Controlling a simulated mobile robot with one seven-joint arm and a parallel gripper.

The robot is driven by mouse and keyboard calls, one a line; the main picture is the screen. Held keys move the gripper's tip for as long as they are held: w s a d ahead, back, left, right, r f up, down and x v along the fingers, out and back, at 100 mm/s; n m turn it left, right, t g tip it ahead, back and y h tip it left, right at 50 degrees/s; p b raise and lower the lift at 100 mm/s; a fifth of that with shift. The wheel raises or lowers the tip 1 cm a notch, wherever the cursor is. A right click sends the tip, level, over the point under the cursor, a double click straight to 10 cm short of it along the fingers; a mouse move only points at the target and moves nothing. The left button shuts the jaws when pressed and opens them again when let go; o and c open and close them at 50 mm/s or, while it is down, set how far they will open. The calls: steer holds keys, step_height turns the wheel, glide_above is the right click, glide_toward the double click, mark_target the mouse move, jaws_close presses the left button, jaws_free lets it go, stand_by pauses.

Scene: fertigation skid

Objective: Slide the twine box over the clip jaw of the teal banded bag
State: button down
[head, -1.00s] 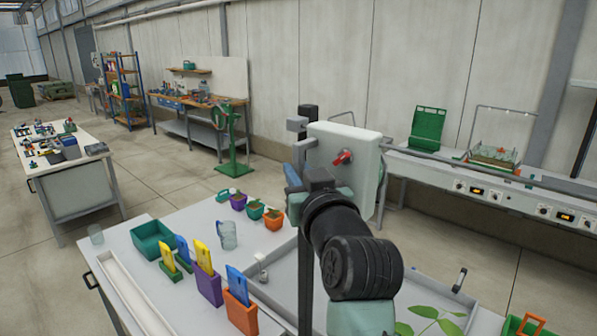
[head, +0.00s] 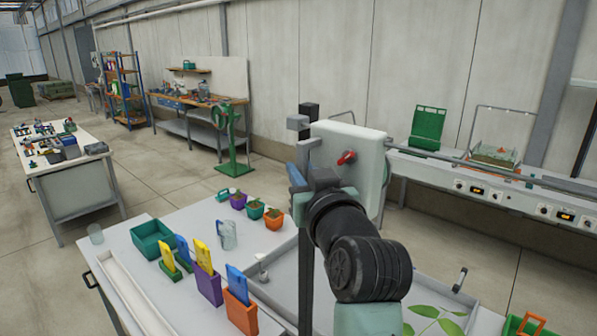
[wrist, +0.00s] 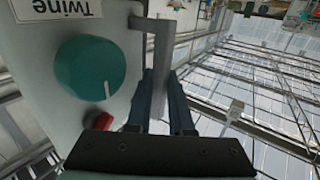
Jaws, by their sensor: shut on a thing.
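The twine box (head: 367,165) is a pale boxy case with a red lever on its front, held up in the middle of the head view. In the wrist view the twine box (wrist: 60,30) fills the left side, with the label "Twine", a large teal knob and a red part. My gripper (wrist: 163,88) is shut on a grey bracket bar at the box's side. In the head view my gripper (head: 297,178) is partly hidden by my wrist, beside a dark upright post (head: 308,250). I cannot make out the teal banded bag or its clip jaw.
The table below holds a teal tub (head: 152,238), a clear jug (head: 227,236), small pots (head: 273,218), upright coloured cards in holders (head: 240,315) and a grey tray (head: 278,262) with leaves (head: 432,318). A bench with control panels (head: 490,190) runs along the right wall.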

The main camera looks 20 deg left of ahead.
steer(key=s+d+b, duration=0.2)
steer(key=d, duration=0.4)
steer(key=s+d+b, duration=0.1)
steer(key=s+d, duration=0.1)
steer(key=d, duration=0.4)
steer(key=shift+s+d+b, duration=0.25)
steer(key=shift+d+b, duration=0.1)
steer(key=shift+b, duration=0.05)
steer(key=c, duration=1.1)
jaws_free()
steer(key=b+v, duration=0.5)
steer(key=v, duration=0.8)
steer(key=shift+w, duration=0.1)
